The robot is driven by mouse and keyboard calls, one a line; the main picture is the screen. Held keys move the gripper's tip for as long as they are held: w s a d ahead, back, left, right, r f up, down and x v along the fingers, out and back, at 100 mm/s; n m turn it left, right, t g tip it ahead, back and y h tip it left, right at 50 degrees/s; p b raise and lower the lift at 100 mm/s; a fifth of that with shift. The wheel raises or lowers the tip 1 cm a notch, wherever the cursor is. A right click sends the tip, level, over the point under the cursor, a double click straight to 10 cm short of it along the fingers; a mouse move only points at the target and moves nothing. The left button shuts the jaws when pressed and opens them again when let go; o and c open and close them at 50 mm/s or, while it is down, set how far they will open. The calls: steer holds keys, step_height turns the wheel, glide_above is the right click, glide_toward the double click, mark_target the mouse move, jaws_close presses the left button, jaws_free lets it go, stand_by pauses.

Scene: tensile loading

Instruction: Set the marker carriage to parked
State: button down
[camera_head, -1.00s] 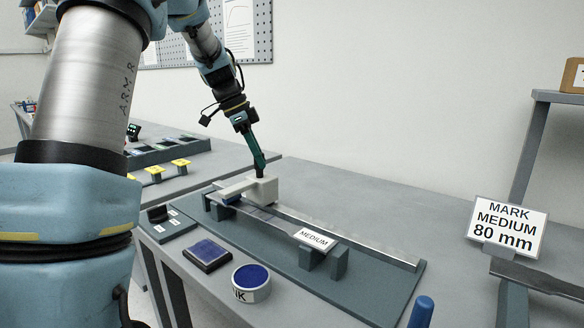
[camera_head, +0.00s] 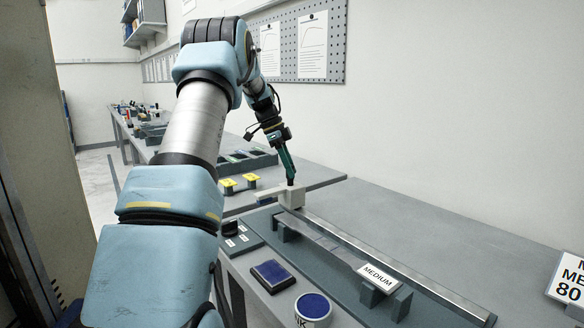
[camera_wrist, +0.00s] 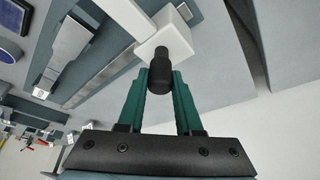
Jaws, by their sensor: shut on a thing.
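The marker carriage (camera_head: 293,199) is a white block with a black knob, at the far left end of the metal rail (camera_head: 385,255). Its pale arm reaches left, with a blue part beneath. My gripper (camera_head: 289,181) comes down on the knob from above and is shut on it. In the wrist view the green fingers of my gripper (camera_wrist: 160,78) close around the black knob (camera_wrist: 159,62), with the white carriage (camera_wrist: 172,30) beyond. The carriage's underside and its contact with the rail are hidden.
A grey strip with a "MEDIUM" label (camera_head: 377,277) rests on supports beside the rail. A blue ink pad (camera_head: 272,273) and a round ink pot (camera_head: 313,307) stand in front. Yellow-topped pieces (camera_head: 228,184) and a sectioned tray (camera_head: 246,162) lie beyond. A sign (camera_head: 569,281) stands at right.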

steer(key=shift+w+a, duration=0.1)
steer(key=shift+w, duration=0.1)
steer(key=c, duration=0.9)
jaws_free()
steer(key=shift+w, duration=0.1)
steer(key=o, duration=0.3)
steer(key=b+v, duration=0.1)
steer(key=v, duration=0.9)
steer(key=shift+a+r, duration=0.15)
steer(key=shift+r, duration=0.25)
